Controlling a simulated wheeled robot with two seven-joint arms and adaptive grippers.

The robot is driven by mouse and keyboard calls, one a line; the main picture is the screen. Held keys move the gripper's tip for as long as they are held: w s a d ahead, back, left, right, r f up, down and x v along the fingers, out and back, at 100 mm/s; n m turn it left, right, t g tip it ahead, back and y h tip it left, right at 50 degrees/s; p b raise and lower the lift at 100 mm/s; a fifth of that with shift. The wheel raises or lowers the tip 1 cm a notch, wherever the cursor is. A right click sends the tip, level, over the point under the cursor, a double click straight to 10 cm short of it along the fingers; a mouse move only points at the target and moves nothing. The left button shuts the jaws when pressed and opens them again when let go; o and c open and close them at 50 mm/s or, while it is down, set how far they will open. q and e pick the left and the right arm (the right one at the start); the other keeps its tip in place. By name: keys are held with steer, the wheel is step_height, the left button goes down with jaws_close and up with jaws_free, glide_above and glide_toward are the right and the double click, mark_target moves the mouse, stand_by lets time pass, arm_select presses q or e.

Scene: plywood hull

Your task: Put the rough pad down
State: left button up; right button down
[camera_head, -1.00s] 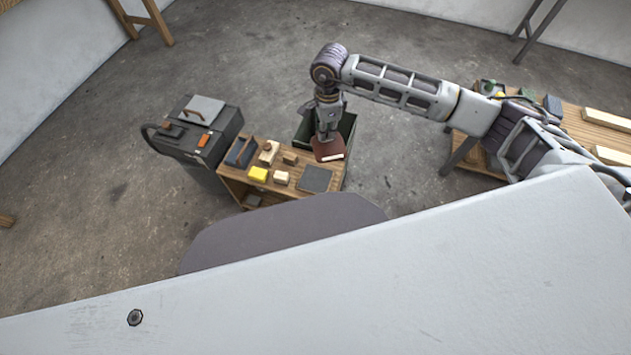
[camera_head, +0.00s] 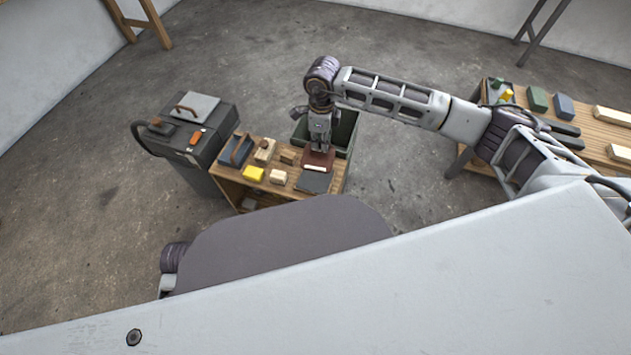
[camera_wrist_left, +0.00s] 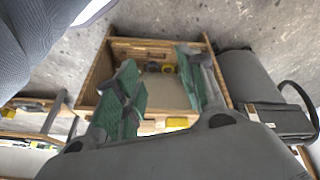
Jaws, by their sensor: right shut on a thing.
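The rough pad (camera_head: 318,161) is a reddish-brown block with a pale strip on its near side. My right gripper (camera_head: 319,148) is shut on it from above. The pad is at the right end of a small wooden cart (camera_head: 235,183), next to or just over a flat dark grey plate (camera_head: 314,182). I cannot tell whether it touches the top. My left gripper (camera_wrist_left: 156,68) shows in the left wrist view with its green-lined fingers apart and nothing seen between them. Behind them is the cart's open wooden compartment (camera_wrist_left: 97,72).
A grey cabinet (camera_head: 190,135) adjoins on the left. A longer bench (camera_head: 590,130) stands at the right.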

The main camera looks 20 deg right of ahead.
mark_target(319, 156)
arm_select(q)
steer(key=shift+s+r+b, duration=0.2)
steer(key=shift+r+b, duration=0.45)
steer(key=shift+b, duration=0.1)
arm_select(e)
steer(key=shift+w+a+f+m, duration=0.15)
steer(key=shift+f+m, duration=0.45)
steer(key=shift+f, duration=0.4)
steer(key=shift+f, duration=0.1)
step_height(319, 156, down, 5)
steer(key=shift+b, duration=0.8)
arm_select(q)
steer(key=shift+t+h, duration=0.4)
steer(key=shift+w+d+f, duration=0.1)
steer(key=shift+d+f, duration=0.1)
steer(key=shift+f, duration=0.45)
steer(key=shift+w+d+f, duration=0.1)
steer(key=shift+d+f, duration=0.15)
steer(key=shift+f, duration=0.45)
steer(key=shift+w+d+f, duration=0.1)
steer(key=shift+d+f, duration=0.1)
steer(key=shift+f, duration=0.45)
arm_select(e)
steer(key=shift+f, duration=0.55)
